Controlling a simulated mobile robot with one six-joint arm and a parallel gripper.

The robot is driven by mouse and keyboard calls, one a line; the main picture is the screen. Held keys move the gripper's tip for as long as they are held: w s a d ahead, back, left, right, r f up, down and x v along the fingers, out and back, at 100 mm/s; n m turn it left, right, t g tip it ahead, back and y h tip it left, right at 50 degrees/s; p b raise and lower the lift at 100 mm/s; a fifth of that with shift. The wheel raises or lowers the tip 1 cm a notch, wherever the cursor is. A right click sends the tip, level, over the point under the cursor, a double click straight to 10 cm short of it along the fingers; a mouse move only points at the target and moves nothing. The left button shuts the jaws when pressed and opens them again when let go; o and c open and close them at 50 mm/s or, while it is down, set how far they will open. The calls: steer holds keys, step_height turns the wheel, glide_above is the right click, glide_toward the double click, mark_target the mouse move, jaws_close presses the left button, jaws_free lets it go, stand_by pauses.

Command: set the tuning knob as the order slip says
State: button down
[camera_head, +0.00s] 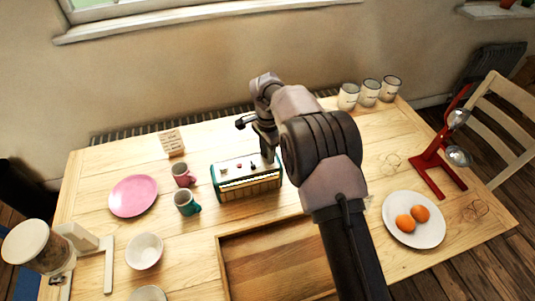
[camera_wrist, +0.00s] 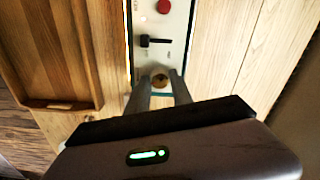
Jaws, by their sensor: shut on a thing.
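The radio (camera_head: 250,186) is a teal box with a pale control panel on top, standing near the middle of the table. My gripper (camera_head: 268,157) is over the right end of that panel. In the wrist view, my gripper (camera_wrist: 160,88) is shut on a round brass-coloured knob, the tuning knob (camera_wrist: 160,80), which shows between the fingertips. Its pointer or setting cannot be made out. A black switch (camera_wrist: 152,41) and a red button (camera_wrist: 163,6) are farther along the panel (camera_wrist: 178,20). A small card (camera_head: 171,142) with writing too small to read stands at the back left.
A pink mug (camera_head: 183,175) and a teal mug (camera_head: 186,203) stand close left of the radio. A pink plate (camera_head: 133,196) lies farther left. A wooden tray (camera_head: 230,262) is in front. Enamel cups (camera_head: 369,92) and a red stand (camera_head: 437,170) are on the right.

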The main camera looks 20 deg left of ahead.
steer(key=m+b, duration=0.1)
steer(key=m, duration=0.3)
steer(key=shift+m, duration=0.3)
steer(key=shift+m+b, duration=0.5)
steer(key=shift+m, duration=1.8)
steer(key=c, duration=1.1)
jaws_free()
step_height(320, 180, up, 17)
steer(key=p, duration=0.6)
steer(key=shift+r, duration=0.2)
